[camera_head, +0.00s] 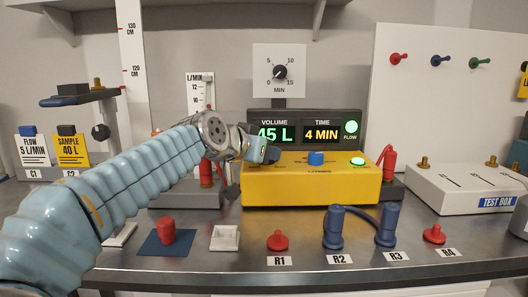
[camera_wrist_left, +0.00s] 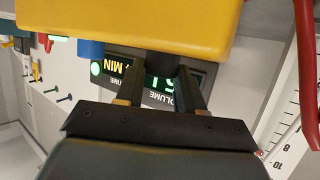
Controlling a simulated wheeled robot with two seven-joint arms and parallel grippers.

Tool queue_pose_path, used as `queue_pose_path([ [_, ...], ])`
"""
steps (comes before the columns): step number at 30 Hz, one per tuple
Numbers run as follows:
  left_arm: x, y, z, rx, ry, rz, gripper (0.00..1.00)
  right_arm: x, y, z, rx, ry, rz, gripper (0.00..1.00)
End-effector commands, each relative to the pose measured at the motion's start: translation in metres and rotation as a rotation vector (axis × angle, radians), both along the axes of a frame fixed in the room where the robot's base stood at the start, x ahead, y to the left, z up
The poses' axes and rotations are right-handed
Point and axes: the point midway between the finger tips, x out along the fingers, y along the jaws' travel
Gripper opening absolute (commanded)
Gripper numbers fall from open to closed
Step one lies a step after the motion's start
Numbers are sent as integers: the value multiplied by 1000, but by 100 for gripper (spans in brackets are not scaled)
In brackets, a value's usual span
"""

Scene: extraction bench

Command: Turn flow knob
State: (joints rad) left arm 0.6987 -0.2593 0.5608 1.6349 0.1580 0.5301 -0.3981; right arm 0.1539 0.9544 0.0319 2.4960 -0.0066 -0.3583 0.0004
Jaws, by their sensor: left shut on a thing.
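My left gripper (camera_head: 268,154) is at the left end of the yellow box's top, in front of the display. In the left wrist view its two dark fingers (camera_wrist_left: 162,80) are set apart and reach up to the edge of the yellow box (camera_wrist_left: 150,25). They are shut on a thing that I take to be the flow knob. The yellow box (camera_head: 310,190) carries a blue knob (camera_head: 316,158) and a lit green button (camera_head: 357,161). My right gripper is not in view.
The display (camera_head: 305,128) reads 45 L and 4 MIN, with a green FLOW light. An L/MIN scale (camera_head: 197,88) stands left of it. Red (camera_head: 278,240) and blue (camera_head: 334,228) pieces stand along the front edge. A white test box (camera_head: 460,188) is at right.

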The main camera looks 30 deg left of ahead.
Motion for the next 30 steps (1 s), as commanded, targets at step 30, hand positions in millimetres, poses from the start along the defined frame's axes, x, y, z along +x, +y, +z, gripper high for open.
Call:
queue_pose_path([
  [30, -98, 1, 40, 2, -5, -2, 63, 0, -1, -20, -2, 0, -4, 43],
])
